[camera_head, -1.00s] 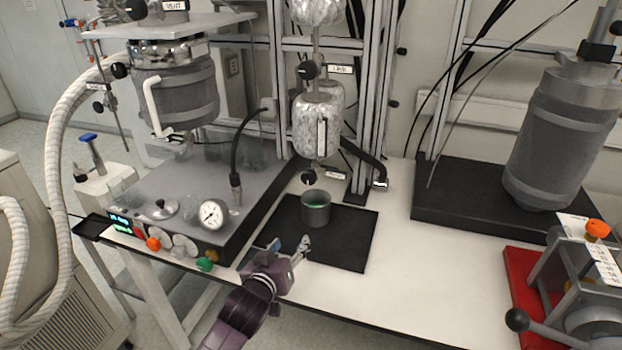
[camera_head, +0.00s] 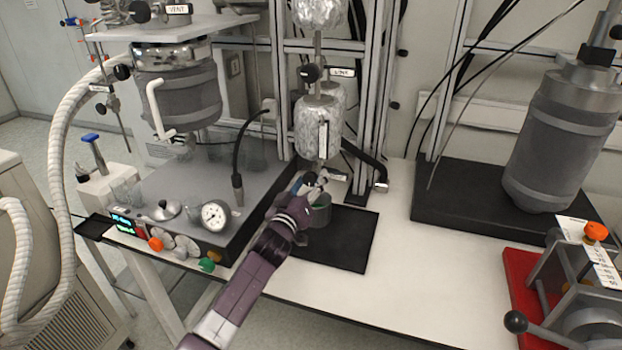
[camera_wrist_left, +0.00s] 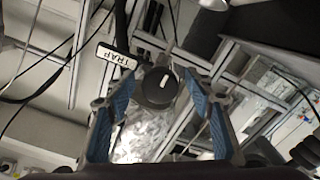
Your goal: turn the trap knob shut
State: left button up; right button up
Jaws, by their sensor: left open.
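The trap knob (camera_wrist_left: 159,88) is a round black knob with a white bar mark, beside a tag reading TRAP (camera_wrist_left: 117,57). In the left wrist view it sits between the two blue-padded fingers of my left gripper (camera_wrist_left: 157,100), which is open, with a gap visible on both sides. In the head view my left gripper (camera_head: 311,184) is at the lower end of the foil-wrapped column (camera_head: 312,135), mostly hiding the knob there. My right gripper is not in view.
Another black knob (camera_head: 310,73) sits higher on the column. A black arm-like bar (camera_head: 366,168) is close on the right.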

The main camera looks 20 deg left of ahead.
pick_arm(q)
jog(key=shift+w, duration=0.35)
jog(key=c, duration=1.2)
